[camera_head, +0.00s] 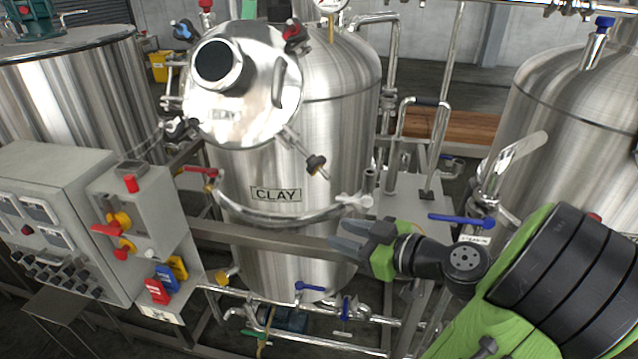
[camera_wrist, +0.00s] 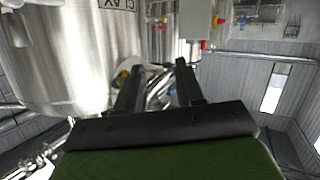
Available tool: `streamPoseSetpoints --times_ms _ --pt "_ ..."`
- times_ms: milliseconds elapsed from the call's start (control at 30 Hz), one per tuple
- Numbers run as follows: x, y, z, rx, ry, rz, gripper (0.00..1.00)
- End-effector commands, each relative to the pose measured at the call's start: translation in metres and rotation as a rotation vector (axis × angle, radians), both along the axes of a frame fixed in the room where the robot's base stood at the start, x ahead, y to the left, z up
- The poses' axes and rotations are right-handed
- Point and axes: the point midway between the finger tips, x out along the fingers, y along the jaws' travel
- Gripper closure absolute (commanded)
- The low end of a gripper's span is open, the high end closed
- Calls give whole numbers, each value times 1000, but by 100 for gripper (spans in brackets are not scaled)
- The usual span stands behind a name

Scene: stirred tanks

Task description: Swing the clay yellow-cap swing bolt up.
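The clay tank (camera_head: 290,180) is a steel vessel with a CLAY plate on its front, and its round lid (camera_head: 245,90) is at the upper left. A swing bolt with a dark knob and what looks like a yellow cap (camera_head: 316,164) hangs down and outward at the lid's lower right. My gripper (camera_head: 338,236) is in front of the tank's lower right, below that bolt and clear of it. Its two fingers point left, apart and empty. In the wrist view the fingers (camera_wrist: 160,72) show a gap, with the tank (camera_wrist: 60,60) to the left. I cannot make out the bolt there.
Other swing bolts with blue (camera_head: 181,30), red (camera_head: 294,36) and black (camera_head: 178,127) knobs sit around the lid. A curved steel handrail (camera_head: 290,217) crosses the tank front. A control panel (camera_head: 60,225) stands left; a blue-handled valve (camera_head: 461,220) and another tank (camera_head: 575,120) are right.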

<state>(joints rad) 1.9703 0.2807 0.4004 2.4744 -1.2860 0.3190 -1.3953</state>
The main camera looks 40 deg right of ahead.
Motion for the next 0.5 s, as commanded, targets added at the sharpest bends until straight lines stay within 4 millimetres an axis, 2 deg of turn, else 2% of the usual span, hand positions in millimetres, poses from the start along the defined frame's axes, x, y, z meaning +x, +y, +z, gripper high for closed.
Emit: streamPoseSetpoints --times_ms 33,100,233,367,500 --pt "-16 -23 10 -22 -97 -71 63" --pt "-33 -43 25 -68 -200 -140 63" --pt "-49 -58 38 -116 -282 -200 63" --pt "-37 -58 39 -120 -284 -194 63" --pt "-12 -58 39 -120 -282 -191 63"
